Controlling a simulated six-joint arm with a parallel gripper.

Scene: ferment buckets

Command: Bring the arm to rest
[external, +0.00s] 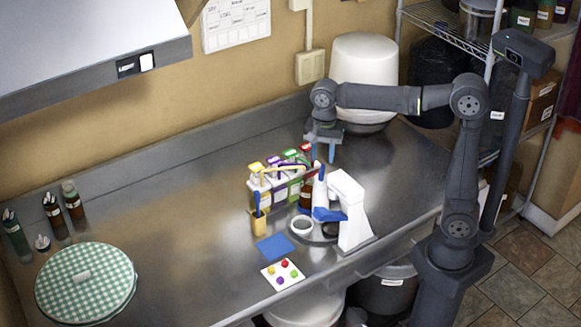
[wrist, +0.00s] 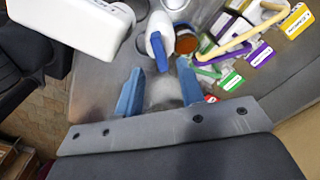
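My gripper (external: 322,152) hangs fingers-down above the steel counter, just behind the row of coloured-lid containers and in front of the large white bucket. The upper arm rises from my base at the right and the forearm reaches left, roughly level, over the counter.
Containers with yellow, purple, green and red lids (external: 279,177) stand close to the fingers. A white device with a blue lever (external: 348,212) is in front. A white bucket (external: 362,75) stands behind. The counter's left middle (external: 165,190) is clear.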

